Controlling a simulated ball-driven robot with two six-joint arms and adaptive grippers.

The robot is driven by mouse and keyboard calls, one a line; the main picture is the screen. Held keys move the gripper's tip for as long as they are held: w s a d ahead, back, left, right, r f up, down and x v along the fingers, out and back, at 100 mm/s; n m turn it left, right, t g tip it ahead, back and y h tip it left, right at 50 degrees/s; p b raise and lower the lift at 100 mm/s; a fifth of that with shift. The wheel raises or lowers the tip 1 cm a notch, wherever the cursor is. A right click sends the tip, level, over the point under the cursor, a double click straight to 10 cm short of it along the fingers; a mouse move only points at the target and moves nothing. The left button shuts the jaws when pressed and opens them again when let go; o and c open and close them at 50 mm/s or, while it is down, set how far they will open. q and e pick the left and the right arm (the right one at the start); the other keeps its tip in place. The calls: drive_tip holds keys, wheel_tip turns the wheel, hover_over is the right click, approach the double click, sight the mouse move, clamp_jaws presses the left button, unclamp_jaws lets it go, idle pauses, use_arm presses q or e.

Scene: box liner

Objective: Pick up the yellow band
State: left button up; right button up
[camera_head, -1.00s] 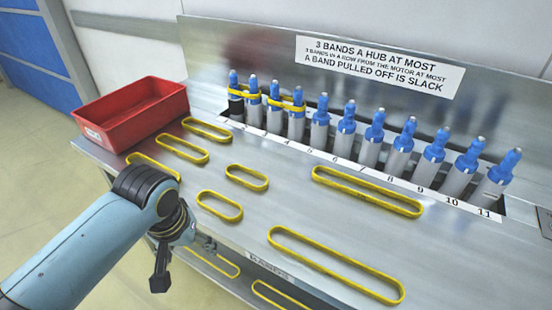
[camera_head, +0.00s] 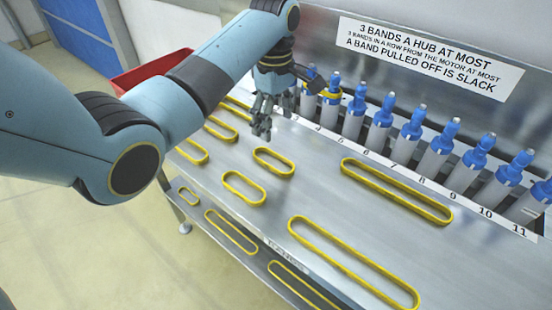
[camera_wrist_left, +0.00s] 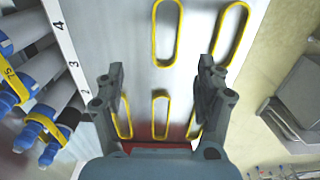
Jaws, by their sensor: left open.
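Several yellow bands lie flat on the metal table: small ones near the middle, such as one band (camera_head: 255,153) and another (camera_head: 223,180), and two long ones, at the right (camera_head: 400,183) and at the front (camera_head: 357,253). More small bands lie partly behind my left arm. My left gripper (camera_head: 263,132) is open and empty, pointing down above the back left of the table near the hubs. In the left wrist view its fingers (camera_wrist_left: 160,75) are spread, with small bands between and beyond them, including one band (camera_wrist_left: 153,35). My right gripper is out of view.
Blue-topped hubs (camera_head: 411,130) stand in a numbered row along the back; some at the left carry yellow bands. A red bin (camera_head: 150,72) is partly hidden behind my left arm. More bands lie on a lower shelf (camera_head: 256,246). A sign hangs behind.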

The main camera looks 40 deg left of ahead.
use_arm(q)
hover_over(273, 164)
drive_tip(key=f, duration=0.3)
drive_tip(key=w+f, duration=0.1)
drive_tip(key=f, duration=0.1)
drive_tip(key=shift+a, duration=0.1)
drive_tip(key=f, duration=0.3)
drive_tip(key=s+f, duration=0.1)
drive_tip(key=f, duration=0.1)
drive_tip(key=shift+f+b, duration=0.2)
drive_tip(key=shift+b, duration=0.15)
drive_tip(key=c, duration=1)
drive_tip(key=shift+w+r, duration=0.1)
drive_tip(key=shift+r, duration=0.05)
drive_tip(key=r, duration=0.4)
drive_tip(key=shift+d+r+p, duration=0.2)
drive_tip(key=shift+d+p, duration=0.15)
drive_tip(key=shift+d, duration=0.05)
drive_tip(key=d+r, duration=0.2)
drive_tip(key=d, duration=0.1)
drive_tip(key=d+r, duration=0.2)
drive_tip(key=d, duration=0.2)
drive_tip(key=s+d+r, duration=0.1)
drive_tip(key=d+r, duration=0.1)
drive_tip(key=d, duration=0.2)
drive_tip(key=shift+r, duration=0.2)
